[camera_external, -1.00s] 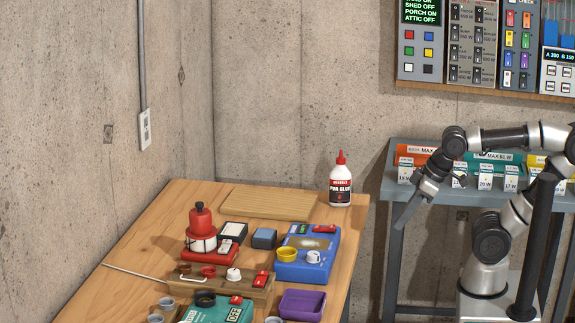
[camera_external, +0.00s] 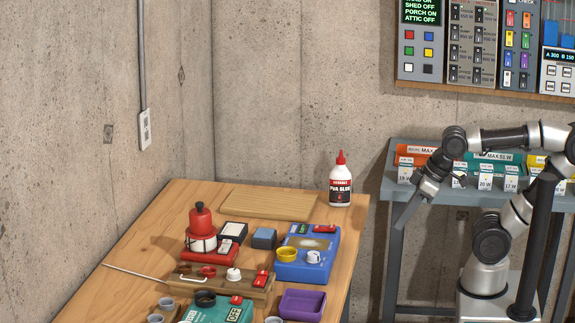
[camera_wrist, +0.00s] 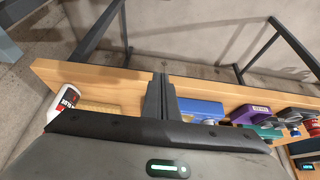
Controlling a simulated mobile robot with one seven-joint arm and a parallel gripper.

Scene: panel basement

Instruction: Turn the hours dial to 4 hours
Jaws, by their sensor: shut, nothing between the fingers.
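No dial in view can be read as marked in hours. A blue box (camera_external: 304,270) on the wooden table bears a yellow knob (camera_external: 287,254) and a white knob (camera_external: 313,257). A wooden block (camera_external: 213,285) in front of it bears another white knob (camera_external: 233,274) and red parts. A teal box (camera_external: 208,313) with a dark knob (camera_external: 205,298) is cut by the bottom edge. My gripper (camera_external: 401,224) is shut and empty, right of the table and apart from all of these. In the wrist view my shut fingers (camera_wrist: 159,92) hang over the table edge.
A white glue bottle (camera_external: 340,184) stands at the table's back right corner by a flat wooden board (camera_external: 268,204). A purple tray (camera_external: 302,304) lies near the right edge. A grey rack with coloured bins (camera_external: 417,152) stands behind my arm, under wall panels (camera_external: 473,42).

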